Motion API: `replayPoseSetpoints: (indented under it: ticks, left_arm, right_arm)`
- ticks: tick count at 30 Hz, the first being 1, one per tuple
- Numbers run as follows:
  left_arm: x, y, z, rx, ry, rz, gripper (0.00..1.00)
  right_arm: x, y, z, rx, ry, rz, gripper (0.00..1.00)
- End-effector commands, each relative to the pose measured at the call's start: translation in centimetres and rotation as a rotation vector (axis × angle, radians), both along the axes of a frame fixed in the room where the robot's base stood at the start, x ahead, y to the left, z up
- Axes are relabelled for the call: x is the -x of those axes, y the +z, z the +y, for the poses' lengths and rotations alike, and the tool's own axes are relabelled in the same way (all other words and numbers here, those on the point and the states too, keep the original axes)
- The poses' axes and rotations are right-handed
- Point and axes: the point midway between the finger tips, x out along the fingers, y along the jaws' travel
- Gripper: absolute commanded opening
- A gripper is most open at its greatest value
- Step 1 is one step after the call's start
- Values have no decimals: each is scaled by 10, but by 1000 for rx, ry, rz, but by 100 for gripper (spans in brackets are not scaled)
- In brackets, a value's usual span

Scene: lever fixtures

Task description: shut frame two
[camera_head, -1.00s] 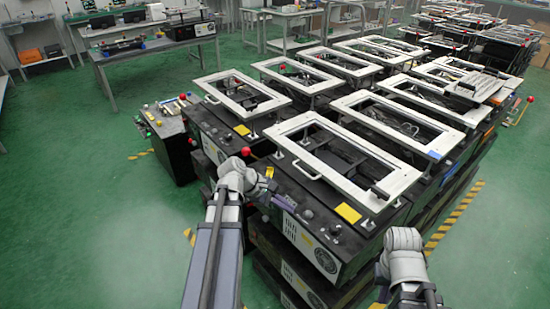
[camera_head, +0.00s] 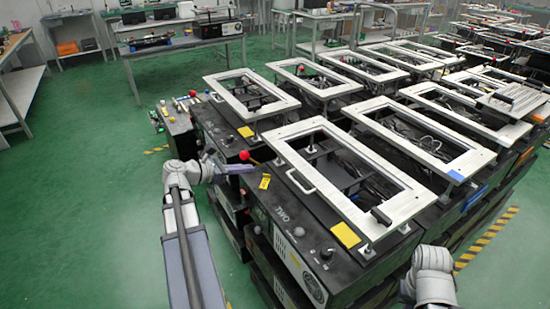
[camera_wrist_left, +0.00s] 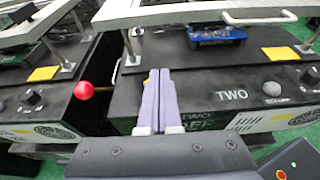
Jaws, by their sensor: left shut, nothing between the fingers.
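The black box marked TWO (camera_head: 283,216) carries a white rectangular frame (camera_head: 292,130) held above its top on metal posts, with a gap beneath. A handle (camera_head: 300,182) sits on the frame's near-left side. A red ball (camera_head: 244,155) on a lever rod stands at the box's left side; in the left wrist view the ball (camera_wrist_left: 84,90) is left of my fingers. My left gripper (camera_head: 240,168) is shut and empty, just below the ball in the head view. In the left wrist view its purple fingers (camera_wrist_left: 160,95) lie together over the box top, apart from the ball. My right gripper is out of view; only its arm shows.
A grey knob (camera_head: 298,232) and yellow label (camera_head: 346,234) are on the same box. Similar boxes with white frames stand close behind and right. Another frame (camera_head: 252,92) is just beyond. Green floor (camera_head: 100,190) is clear at left.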

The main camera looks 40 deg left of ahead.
Motion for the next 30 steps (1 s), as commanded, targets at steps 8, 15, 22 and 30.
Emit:
replayPoseSetpoints:
  ticks: [8, 15, 22, 30]
  left_arm:
    - [-28, -14, -12, -1, -5, 1, 0]
    - [-73, -31, -30, -1, -7, 1, 0]
    - [-88, -10, -37, -2, -2, 0, 0]
    - [-87, 6, -37, -3, -3, 1, 0]
  right_arm:
    - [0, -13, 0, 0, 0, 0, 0]
    - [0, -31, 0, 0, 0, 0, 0]
    - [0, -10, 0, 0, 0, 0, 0]
    - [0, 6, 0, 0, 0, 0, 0]
